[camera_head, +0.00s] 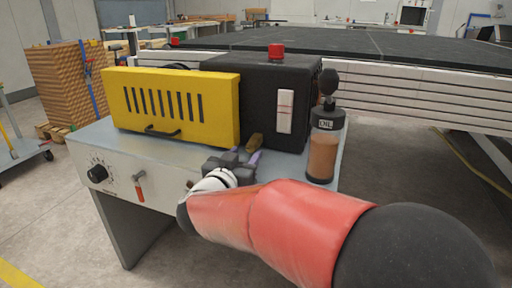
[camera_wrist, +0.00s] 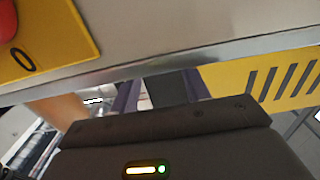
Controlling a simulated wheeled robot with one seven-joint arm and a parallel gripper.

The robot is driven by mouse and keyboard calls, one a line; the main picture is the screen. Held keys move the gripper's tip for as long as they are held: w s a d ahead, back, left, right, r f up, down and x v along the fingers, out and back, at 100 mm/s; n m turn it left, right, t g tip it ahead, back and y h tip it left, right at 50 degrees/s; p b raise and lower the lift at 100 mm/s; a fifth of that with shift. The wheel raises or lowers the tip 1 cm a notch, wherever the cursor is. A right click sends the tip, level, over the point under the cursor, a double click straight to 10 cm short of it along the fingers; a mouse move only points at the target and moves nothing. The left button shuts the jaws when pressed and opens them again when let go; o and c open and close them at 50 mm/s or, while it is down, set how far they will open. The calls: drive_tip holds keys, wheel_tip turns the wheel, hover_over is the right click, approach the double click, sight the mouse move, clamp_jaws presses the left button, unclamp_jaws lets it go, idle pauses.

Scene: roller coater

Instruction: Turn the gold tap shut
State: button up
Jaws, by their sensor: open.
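A small dull-gold piece (camera_head: 255,142), which looks like the tap's handle, shows just beyond my fingers in the head view, in front of the black box. The rest of the tap is hidden, and I cannot tell how far its handle is turned. My gripper (camera_head: 243,155) is over the table's front right part, its purple-grey fingers apart and pointing toward the gold piece. I cannot tell whether they touch it. In the wrist view my gripper (camera_wrist: 160,90) shows its fingers spread, with no clear tap between them.
A yellow slotted cover (camera_head: 172,104) and a black box (camera_head: 270,95) with a red button stand on the metal table (camera_head: 92,140). An oil bottle (camera_head: 323,148) stands at right. The front panel carries a black knob (camera_head: 97,174) and an orange-red lever (camera_head: 140,187).

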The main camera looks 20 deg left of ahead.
sight(250, 149)
drive_tip(key=w, duration=0.4)
drive_tip(key=shift+w+d, duration=0.2)
drive_tip(key=shift+w, duration=0.2)
drive_tip(key=shift+c, duration=0.4)
drive_tip(key=c, duration=0.9)
drive_tip(key=shift+m+b, duration=0.35)
drive_tip(key=shift+m, duration=0.45)
drive_tip(key=o, duration=1)
drive_tip(key=shift+s, duration=0.15)
